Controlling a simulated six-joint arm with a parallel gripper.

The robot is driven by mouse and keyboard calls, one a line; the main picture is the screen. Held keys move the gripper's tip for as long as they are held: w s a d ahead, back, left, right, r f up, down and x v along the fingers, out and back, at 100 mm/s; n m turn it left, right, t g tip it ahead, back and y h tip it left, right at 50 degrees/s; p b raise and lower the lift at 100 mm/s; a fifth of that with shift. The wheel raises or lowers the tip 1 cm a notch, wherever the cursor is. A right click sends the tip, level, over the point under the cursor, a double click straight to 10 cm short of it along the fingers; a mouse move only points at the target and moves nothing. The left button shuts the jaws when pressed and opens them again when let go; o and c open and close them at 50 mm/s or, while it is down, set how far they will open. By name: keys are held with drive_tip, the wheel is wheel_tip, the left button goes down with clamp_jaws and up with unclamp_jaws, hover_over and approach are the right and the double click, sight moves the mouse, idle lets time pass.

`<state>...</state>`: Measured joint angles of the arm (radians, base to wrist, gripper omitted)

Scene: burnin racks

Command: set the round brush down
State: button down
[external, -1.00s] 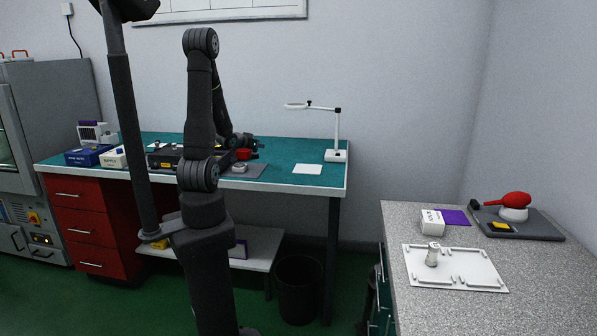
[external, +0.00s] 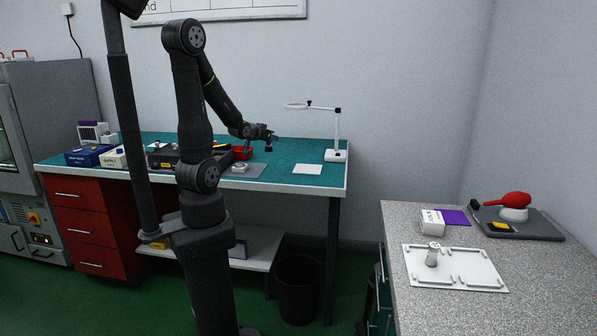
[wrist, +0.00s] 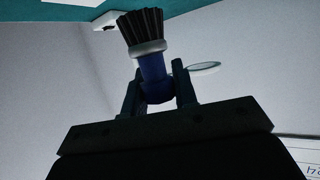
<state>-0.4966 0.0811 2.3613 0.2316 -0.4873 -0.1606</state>
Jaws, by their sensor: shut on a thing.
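My gripper (external: 270,138) is above the teal bench (external: 285,158), left of the magnifier lamp. In the wrist view my gripper (wrist: 160,95) is shut on the round brush (wrist: 151,68). The brush has a blue handle, a pale collar and dark bristles, and its bristles point away from the palm. In the external view the brush (external: 268,149) is a small dark shape at the fingertips, too small to make out well. It appears clear of the bench top.
The white magnifier lamp (external: 337,135) stands right of my gripper. A white sheet (external: 307,169) lies in front of it. A red block (external: 242,153) and a grey mat (external: 248,170) with a round metal thing are at the left. The bench between mat and lamp has free room.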

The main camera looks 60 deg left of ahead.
drive_tip(key=w+d+r+m+t+h, duration=0.1)
drive_tip(key=w+d+m+h, duration=0.15)
drive_tip(key=w+d, duration=0.7)
drive_tip(key=w+d+r+m+h, duration=0.2)
drive_tip(key=w+d+h, duration=0.1)
drive_tip(key=w+d, duration=0.65)
drive_tip(key=d+m+g+h, duration=0.1)
drive_tip(key=d+m+h, duration=0.4)
drive_tip(key=d, duration=2.8)
drive_tip(key=s+d+m+g+h, duration=0.1)
drive_tip(key=s+d+m+h, duration=0.1)
drive_tip(key=s+d, duration=0.9)
drive_tip(key=s+d+m+g+h, duration=0.2)
drive_tip(key=s+d, duration=0.2)
drive_tip(key=d, duration=1.3)
drive_tip(key=s+d+f+m+g+h, duration=0.1)
drive_tip(key=s+d+m+g+h, duration=0.1)
drive_tip(key=s+d, duration=0.9)
drive_tip(key=s+d+m+g+h, duration=0.15)
drive_tip(key=s+d, duration=0.55)
drive_tip(key=s, duration=0.8)
drive_tip(key=shift+m+g, duration=0.45)
drive_tip(key=shift+m, duration=0.05)
drive_tip(key=shift+w+d+f, duration=0.3)
drive_tip(key=shift+w+f, duration=1.6)
drive_tip(key=shift+w+d+f, duration=0.35)
drive_tip(key=shift+w+f, duration=1.5)
drive_tip(key=shift+f, duration=0.05)
drive_tip(key=shift+w+d+f, duration=0.3)
drive_tip(key=shift+w+f, duration=1.6)
